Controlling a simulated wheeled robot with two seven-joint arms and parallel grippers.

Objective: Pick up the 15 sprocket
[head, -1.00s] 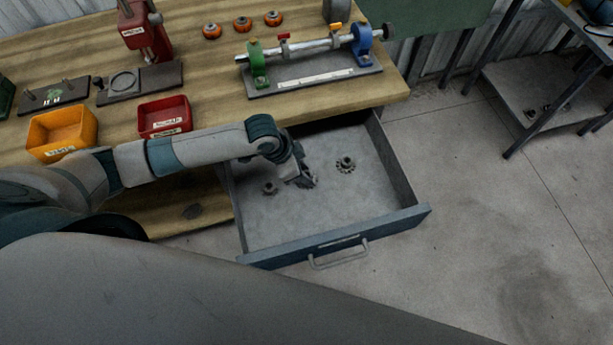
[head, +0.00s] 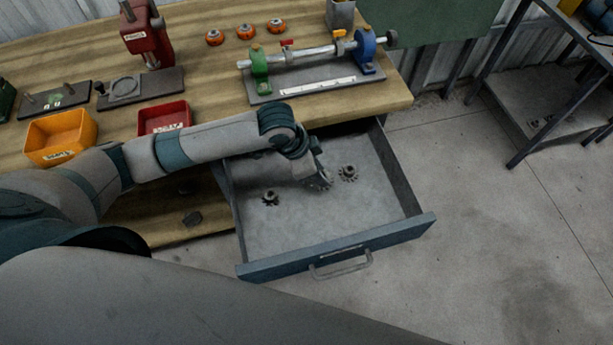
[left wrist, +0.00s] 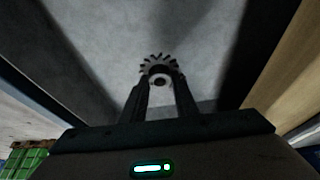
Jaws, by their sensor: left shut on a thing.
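My left gripper (head: 318,180) is over the open drawer (head: 335,259), shut on a dark toothed sprocket (left wrist: 158,68). In the left wrist view the sprocket sits between the two fingertips, with its teeth beyond them and its hub and bore facing the camera. In the head view the gripper mostly hides it; its toothed edge shows at the fingertips. Two other sprockets lie on the drawer floor: one to the left (head: 270,198) and one to the right (head: 348,172) of the gripper. I cannot read any tooth count. My right gripper is not in view.
The drawer's walls surround the gripper, and the wooden bench (head: 215,85) overhangs its back. A yellow bin (head: 62,137), a red bin (head: 164,117) and a shaft fixture (head: 318,84) stand on the bench. The floor right of the drawer is clear.

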